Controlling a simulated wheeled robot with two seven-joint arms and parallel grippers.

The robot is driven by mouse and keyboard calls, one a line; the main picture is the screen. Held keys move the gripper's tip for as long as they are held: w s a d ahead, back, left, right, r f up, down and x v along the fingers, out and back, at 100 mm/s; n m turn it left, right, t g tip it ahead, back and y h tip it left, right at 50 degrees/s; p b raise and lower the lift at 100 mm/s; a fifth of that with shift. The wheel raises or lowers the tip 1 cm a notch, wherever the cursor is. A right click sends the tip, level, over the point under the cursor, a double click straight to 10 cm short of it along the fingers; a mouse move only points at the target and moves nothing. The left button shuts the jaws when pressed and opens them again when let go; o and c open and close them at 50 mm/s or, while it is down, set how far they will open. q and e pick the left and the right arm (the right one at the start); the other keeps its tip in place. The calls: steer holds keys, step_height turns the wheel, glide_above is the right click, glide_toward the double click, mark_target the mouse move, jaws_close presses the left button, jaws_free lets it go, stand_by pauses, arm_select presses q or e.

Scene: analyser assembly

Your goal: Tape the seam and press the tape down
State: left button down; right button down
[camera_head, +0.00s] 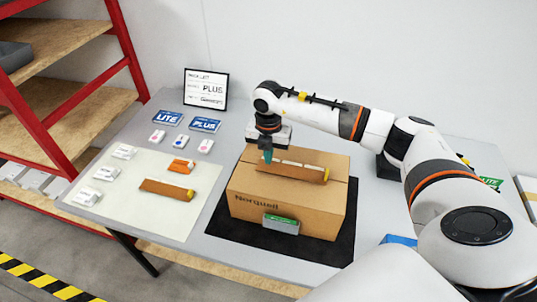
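A closed brown cardboard box (255,205) marked "Norquell" stands on a black mat (222,236) in the middle of the table. A brown strip-like piece (300,173) with a yellow end lies along the top of the box, with a pale broken line along its back edge. The pale line may be the seam or tape; I cannot tell. My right gripper (267,158) points down at the left end of this strip, at or just above the box top. Its fingers are small and dark teal, and their gap is not clear. My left gripper is out of view.
A pale mat (130,205) at left holds a similar brown piece (166,190), an orange piece (182,166) and white parts. LITE (167,118) and PLUS (205,125) cards lie behind, near a framed sign (206,89). A red shelf (60,115) stands left.

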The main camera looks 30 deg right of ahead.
steer(key=shift+f+b, duration=0.6)
steer(key=shift+f, duration=0.25)
stand_by(0.6)
steer(key=shift+r, duration=0.1)
steer(key=shift+r+p, duration=2.1)
steer(key=shift+r, duration=0.9)
